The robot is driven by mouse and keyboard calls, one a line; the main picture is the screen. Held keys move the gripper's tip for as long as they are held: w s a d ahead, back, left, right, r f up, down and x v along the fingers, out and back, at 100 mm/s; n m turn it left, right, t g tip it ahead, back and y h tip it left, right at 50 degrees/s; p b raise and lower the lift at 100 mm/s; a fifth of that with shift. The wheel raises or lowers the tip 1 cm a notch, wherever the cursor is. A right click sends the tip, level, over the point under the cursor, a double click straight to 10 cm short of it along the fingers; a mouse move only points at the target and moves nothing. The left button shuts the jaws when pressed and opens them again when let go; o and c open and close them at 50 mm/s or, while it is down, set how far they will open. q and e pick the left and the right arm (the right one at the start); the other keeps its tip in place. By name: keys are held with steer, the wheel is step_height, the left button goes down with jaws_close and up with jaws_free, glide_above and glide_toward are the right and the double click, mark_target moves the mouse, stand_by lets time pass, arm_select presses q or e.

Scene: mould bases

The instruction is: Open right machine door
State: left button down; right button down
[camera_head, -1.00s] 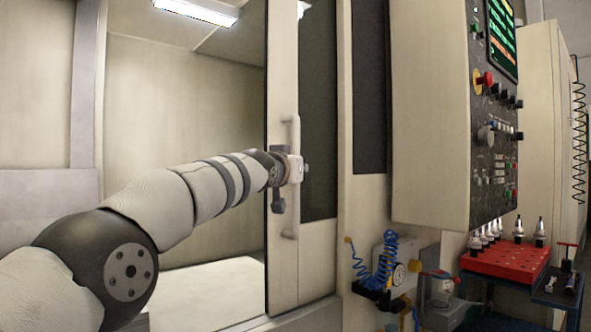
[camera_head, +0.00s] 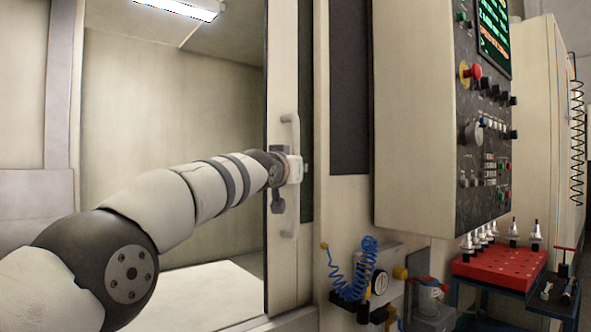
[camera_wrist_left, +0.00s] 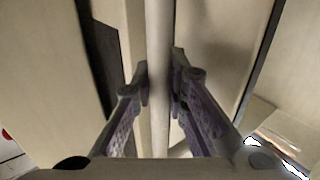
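The right machine door (camera_head: 281,80) is a pale sliding panel with a dark window strip, and it stands partly open. Its light vertical bar handle (camera_head: 289,132) is near its right edge. My left arm reaches across the opening, and my left gripper (camera_head: 291,169) is at the middle of the handle. In the left wrist view the handle (camera_wrist_left: 159,30) runs between the two fingers of the gripper (camera_wrist_left: 159,75), which are closed against it from both sides. My right gripper is not in view.
The lit machine interior (camera_head: 170,100) is open left of the door. The control cabinet (camera_head: 415,110) juts out at right. Below it are a gauge unit with blue coiled hose (camera_head: 350,280) and a red tray (camera_head: 495,268) with several tool holders.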

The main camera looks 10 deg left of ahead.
arm_select(q)
steer(key=c, duration=1.6)
jaws_free()
steer(key=shift+d+f, duration=0.3)
steer(key=shift+f, duration=0.3)
steer(key=shift+c, duration=0.2)
steer(key=shift+o, duration=0.4)
steer(key=shift+r, duration=0.3)
steer(key=shift+a, duration=0.1)
steer(key=s, duration=0.7)
steer(key=shift+s+a, duration=0.2)
steer(key=shift+a, duration=0.25)
